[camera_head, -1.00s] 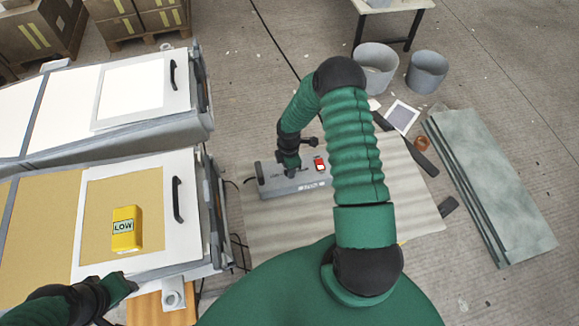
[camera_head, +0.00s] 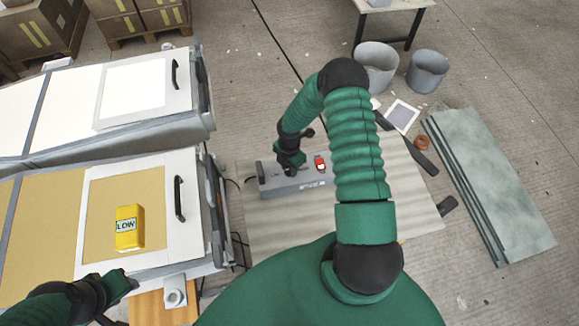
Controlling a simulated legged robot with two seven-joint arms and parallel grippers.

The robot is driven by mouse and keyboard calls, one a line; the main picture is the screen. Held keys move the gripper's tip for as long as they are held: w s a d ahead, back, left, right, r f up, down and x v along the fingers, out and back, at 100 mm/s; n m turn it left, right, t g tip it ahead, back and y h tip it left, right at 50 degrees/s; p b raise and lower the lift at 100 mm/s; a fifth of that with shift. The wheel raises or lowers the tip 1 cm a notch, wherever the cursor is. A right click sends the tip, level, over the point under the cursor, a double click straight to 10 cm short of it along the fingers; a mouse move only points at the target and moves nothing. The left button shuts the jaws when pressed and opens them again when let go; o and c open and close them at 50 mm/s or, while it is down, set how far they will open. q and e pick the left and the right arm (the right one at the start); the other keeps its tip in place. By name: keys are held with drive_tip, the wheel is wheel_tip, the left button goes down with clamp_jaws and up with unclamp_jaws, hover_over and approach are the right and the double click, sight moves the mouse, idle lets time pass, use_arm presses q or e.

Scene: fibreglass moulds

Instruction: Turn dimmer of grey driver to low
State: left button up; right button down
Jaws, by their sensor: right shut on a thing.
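The grey driver (camera_head: 312,181) is a long box lying on a pale corrugated sheet in the middle of the view. A small red part (camera_head: 320,163) sits on its right half. My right gripper (camera_head: 290,170) reaches down onto the left half of the driver and is shut on the dimmer, which the fingers hide. The dimmer's setting cannot be read. My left gripper (camera_head: 128,282) is at the lower left, beside the near mould cabinet; its jaws are too small and dark to judge. A yellow block marked LOW (camera_head: 129,228) stands on the cabinet's tan panel.
Two white cabinets with black handles (camera_head: 179,198) fill the left side. Grey buckets (camera_head: 427,71) and a table (camera_head: 392,8) stand at the back. A grey-green slab (camera_head: 492,190) lies at the right. The corrugated sheet (camera_head: 290,232) has bare room in front of the driver.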

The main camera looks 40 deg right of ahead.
sight(289, 169)
drive_tip(key=shift+s+a+f, duration=0.15)
drive_tip(key=shift+s+a, duration=0.05)
drive_tip(key=c, duration=1)
unclamp_jaws()
drive_tip(key=shift+c, duration=0.2)
drive_tip(key=shift+w+d, duration=0.1)
drive_tip(key=shift+r, duration=0.25)
wheel_tip(289, 169, up, 16)
drive_tip(key=shift+r, duration=0.2)
drive_tip(key=shift+w, duration=0.1)
